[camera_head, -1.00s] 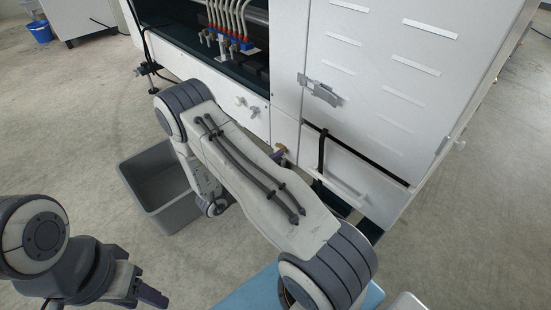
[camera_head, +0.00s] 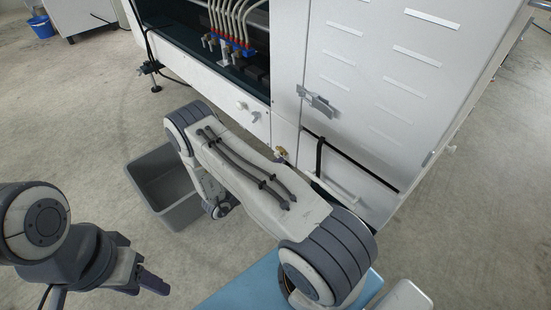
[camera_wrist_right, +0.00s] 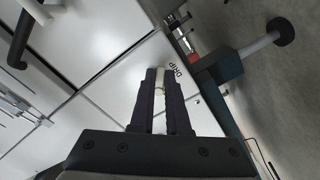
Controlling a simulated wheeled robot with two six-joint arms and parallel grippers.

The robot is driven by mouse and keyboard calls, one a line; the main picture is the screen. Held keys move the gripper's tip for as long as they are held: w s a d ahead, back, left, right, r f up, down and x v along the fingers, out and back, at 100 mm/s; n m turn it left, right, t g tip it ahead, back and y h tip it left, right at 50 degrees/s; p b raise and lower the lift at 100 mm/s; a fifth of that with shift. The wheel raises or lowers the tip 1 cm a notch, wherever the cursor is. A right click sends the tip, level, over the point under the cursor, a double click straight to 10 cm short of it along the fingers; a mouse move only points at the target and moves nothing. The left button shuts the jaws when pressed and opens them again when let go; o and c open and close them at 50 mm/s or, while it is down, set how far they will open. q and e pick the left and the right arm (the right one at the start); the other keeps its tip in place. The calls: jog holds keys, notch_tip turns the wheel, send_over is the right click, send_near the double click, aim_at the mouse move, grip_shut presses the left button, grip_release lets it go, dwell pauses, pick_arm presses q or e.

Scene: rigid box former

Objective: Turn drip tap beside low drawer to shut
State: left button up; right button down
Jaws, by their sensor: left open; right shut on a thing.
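In the right wrist view, my right gripper (camera_wrist_right: 159,78) is shut on a small cream-coloured tap handle (camera_wrist_right: 159,88), just beside the printed word DRIP on a white panel. The handle points along the fingers; its base is mostly hidden between them. In the head view, a small brass-coloured fitting (camera_head: 280,153) shows at my right forearm's edge, left of the low drawer (camera_head: 352,180). My right gripper is hidden there behind the forearm. My left gripper (camera_head: 148,284) is open and empty at the lower left, over the floor, far from the cabinet.
A grey bin (camera_head: 165,185) stands on the floor beside my right arm. A white knob (camera_head: 242,105) sits on the front panel. Above the drawer is a cabinet door with a metal latch (camera_head: 316,101). A blue surface (camera_head: 240,290) lies low in front.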

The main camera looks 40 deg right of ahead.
jog(key=m, duration=0.1)
jog(key=m+p, duration=0.1)
jog(key=m, duration=0.1)
jog(key=w+m+p, duration=0.1)
jog(key=m, duration=0.1)
jog(key=shift+a+f, duration=0.1)
jog(key=shift+f, duration=0.15)
jog(key=shift+w+f+m+p, duration=0.15)
jog(key=shift+m+p, duration=0.3)
jog(key=shift+m, duration=0.75)
jog(key=shift+w+m+p, duration=0.2)
jog(key=shift+m+p, duration=0.2)
jog(key=shift+m, duration=0.8)
jog(key=c, duration=0.9)
grip_release()
jog(key=a+p, duration=0.3)
jog(key=a, duration=0.7)
jog(key=shift+s+a, duration=0.25)
jog(key=shift+s, duration=0.15)
